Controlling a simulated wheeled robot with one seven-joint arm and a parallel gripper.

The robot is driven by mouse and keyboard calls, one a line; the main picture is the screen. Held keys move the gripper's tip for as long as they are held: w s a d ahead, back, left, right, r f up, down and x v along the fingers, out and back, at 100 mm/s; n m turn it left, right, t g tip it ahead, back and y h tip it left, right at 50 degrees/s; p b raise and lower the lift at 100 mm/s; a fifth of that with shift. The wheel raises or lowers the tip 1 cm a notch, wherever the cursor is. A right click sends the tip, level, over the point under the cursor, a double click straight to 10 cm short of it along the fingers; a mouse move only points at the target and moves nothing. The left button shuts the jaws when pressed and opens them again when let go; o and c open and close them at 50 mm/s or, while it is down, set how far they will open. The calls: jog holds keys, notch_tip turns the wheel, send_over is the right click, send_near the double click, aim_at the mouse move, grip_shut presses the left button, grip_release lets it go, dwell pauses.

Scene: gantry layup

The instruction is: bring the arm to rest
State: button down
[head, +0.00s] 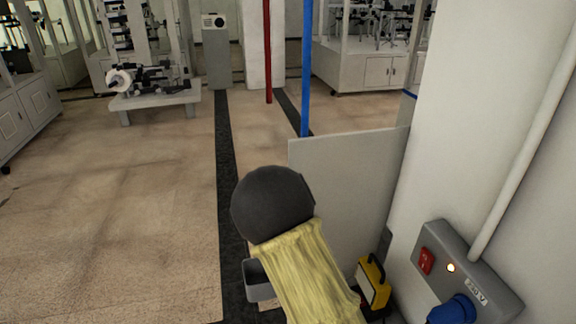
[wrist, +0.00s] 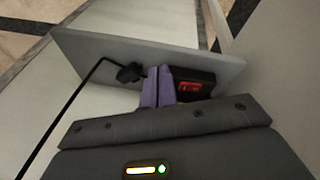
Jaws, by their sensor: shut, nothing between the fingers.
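My gripper (wrist: 157,88) shows in the wrist view, its two purple fingers together with nothing between them. They point at a grey board or tray (wrist: 100,45). A black block with a red switch (wrist: 190,87) is just right of the fingers, and a black plug with a cable (wrist: 128,73) is just left of them. I cannot tell whether the fingers touch either. In the head view my arm, with a yellow sleeve and a dark rounded joint, reaches up from the bottom edge. My gripper cannot be made out there.
A grey upright panel (head: 348,190) stands close right of my arm. A grey wall box with a red switch and blue plug (head: 452,308) is at lower right, a yellow-black device (head: 373,283) beside it. Red (head: 267,50) and blue (head: 306,70) posts stand ahead. The floor at left is clear.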

jog(key=s+d+r+n+t+y+b, duration=0.1)
jog(key=s+r+n+y+b, duration=0.3)
jog(key=n, duration=0.7)
notch_tip(320, 180, up, 3)
jog(key=s+t+b, duration=0.1)
jog(key=s+b, duration=0.1)
jog(key=b, duration=0.1)
jog(key=shift+d+t, duration=0.4)
jog(key=shift+f, duration=0.1)
